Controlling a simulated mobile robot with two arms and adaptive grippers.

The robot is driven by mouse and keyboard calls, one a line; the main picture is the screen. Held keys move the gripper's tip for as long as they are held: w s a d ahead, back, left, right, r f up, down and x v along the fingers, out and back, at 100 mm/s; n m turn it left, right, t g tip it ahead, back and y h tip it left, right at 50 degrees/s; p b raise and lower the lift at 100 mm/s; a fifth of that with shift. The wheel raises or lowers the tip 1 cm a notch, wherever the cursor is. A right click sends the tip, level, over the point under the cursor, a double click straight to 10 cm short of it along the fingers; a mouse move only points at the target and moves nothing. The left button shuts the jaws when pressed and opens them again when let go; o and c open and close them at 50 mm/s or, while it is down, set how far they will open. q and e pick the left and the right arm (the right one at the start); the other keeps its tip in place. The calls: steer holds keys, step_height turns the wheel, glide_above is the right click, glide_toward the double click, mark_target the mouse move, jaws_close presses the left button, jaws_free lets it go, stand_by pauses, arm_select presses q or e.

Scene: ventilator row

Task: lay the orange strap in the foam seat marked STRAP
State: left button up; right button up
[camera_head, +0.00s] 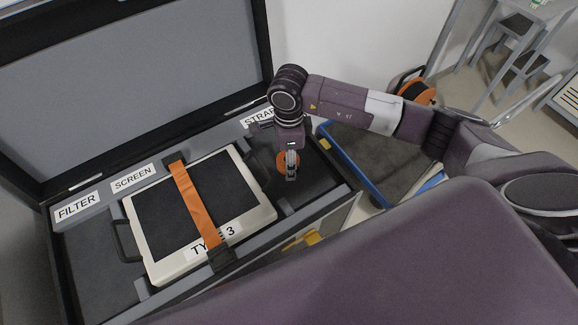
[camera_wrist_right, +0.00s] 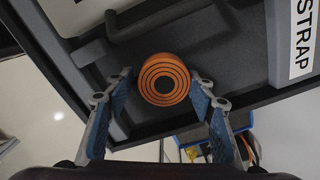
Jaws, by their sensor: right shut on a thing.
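The rolled orange strap (camera_head: 283,158) is at my right gripper (camera_head: 291,172), over the foam seat (camera_head: 312,182) beside the STRAP label (camera_head: 258,117). In the right wrist view the coil (camera_wrist_right: 163,80) shows end-on between the fingers of my right gripper (camera_wrist_right: 160,82), which is shut on it. Dark foam lies behind the coil; I cannot tell whether the coil touches it. The STRAP label also shows in the right wrist view (camera_wrist_right: 303,38). My left gripper is out of view.
The open case's lid (camera_head: 130,85) stands at the back. A pale framed panel marked TYPE 3 (camera_head: 262,213), with an orange band (camera_head: 195,205) across it, fills the middle. FILTER (camera_head: 77,207) and SCREEN (camera_head: 133,177) labels are at left. A blue-edged tray (camera_head: 350,170) stands right of the case.

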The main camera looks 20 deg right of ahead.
step_height(320, 180, down, 4)
steer(key=shift+r, duration=0.15)
steer(key=shift+f, duration=0.2)
steer(key=o, duration=1.2)
steer(key=shift+r, duration=0.15)
step_height(320, 180, up, 12)
steer(key=shift+b, duration=0.65)
steer(key=shift+s, duration=0.1)
